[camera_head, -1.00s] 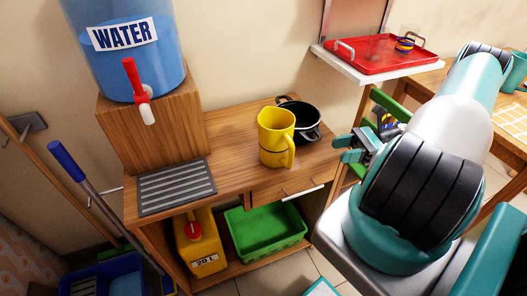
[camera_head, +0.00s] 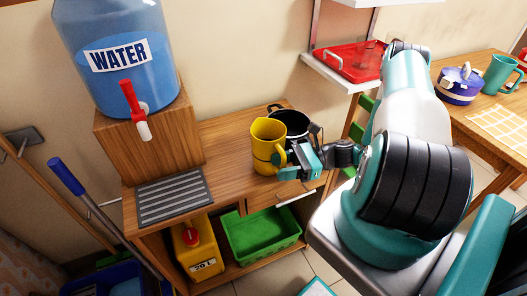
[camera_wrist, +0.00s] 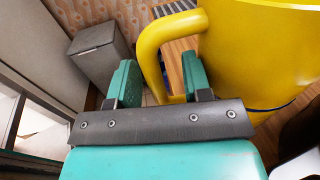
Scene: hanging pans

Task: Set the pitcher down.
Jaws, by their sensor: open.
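The yellow pitcher (camera_head: 266,146) stands upright on the wooden counter (camera_head: 228,130), with its handle toward the right. A dark line runs around its body. My gripper (camera_head: 286,166) is at the handle side, close to the pitcher. In the wrist view, the pitcher (camera_wrist: 265,50) fills the upper right, and its handle (camera_wrist: 152,50) reaches down between the two teal fingers of my gripper (camera_wrist: 160,78). The fingers are apart, one on each side of the handle. I cannot tell whether either finger touches it.
A black pot (camera_head: 293,120) stands right behind the pitcher. A grey drip grate (camera_head: 172,197) lies at the counter's left, below the water dispenser (camera_head: 120,60). A green bin (camera_head: 258,238) and a yellow canister (camera_head: 197,248) sit on the shelf below. Bare counter lies between grate and pitcher.

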